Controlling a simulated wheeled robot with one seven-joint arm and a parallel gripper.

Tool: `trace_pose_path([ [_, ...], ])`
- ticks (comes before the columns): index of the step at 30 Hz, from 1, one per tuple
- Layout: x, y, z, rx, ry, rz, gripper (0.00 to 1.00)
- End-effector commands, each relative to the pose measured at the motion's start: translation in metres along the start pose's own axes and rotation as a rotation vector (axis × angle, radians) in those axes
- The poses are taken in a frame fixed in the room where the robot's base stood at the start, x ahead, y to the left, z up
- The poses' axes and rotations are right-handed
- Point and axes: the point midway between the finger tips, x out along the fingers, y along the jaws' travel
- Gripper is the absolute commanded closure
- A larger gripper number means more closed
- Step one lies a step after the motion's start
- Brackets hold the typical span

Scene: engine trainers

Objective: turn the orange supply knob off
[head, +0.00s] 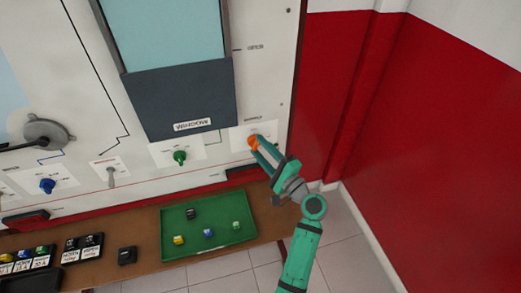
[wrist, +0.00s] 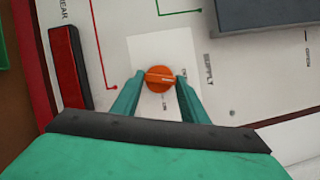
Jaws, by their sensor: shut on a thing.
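The orange supply knob (head: 253,141) sits on a white label plate low on the right side of the trainer panel. In the wrist view the orange knob (wrist: 160,79) shows between my fingertips, with its bar lying roughly across the picture from finger to finger. The printed word SUPPLY is to its right. My gripper (wrist: 157,80) is shut on the knob, one finger on each side. In the head view my gripper (head: 257,144) reaches the knob from the lower right and covers part of it. The small marks under the knob are too blurred to read fully.
A green knob (head: 180,157), a grey lever (head: 111,177) and a blue knob (head: 47,186) are left along the panel. A dark window cover (head: 180,98) is above. A green tray (head: 168,250) with small blocks lies on the bench below. A red wall (head: 450,120) stands right.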

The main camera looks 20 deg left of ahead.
Motion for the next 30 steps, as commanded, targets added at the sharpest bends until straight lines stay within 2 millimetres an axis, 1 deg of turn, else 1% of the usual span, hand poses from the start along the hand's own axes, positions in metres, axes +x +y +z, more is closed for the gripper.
trace_pose_path([
  [6,0.0008,-0.0010,0.0018,-0.147,-0.004,0.063,0.82],
  [12,0.0011,-0.0013,0.0019,-0.241,-0.004,0.103,0.82],
  [18,0.0011,-0.0017,0.0022,-0.291,-0.004,0.124,0.83],
  [30,0.0006,-0.0015,0.0024,-0.306,-0.005,0.130,0.82],
])
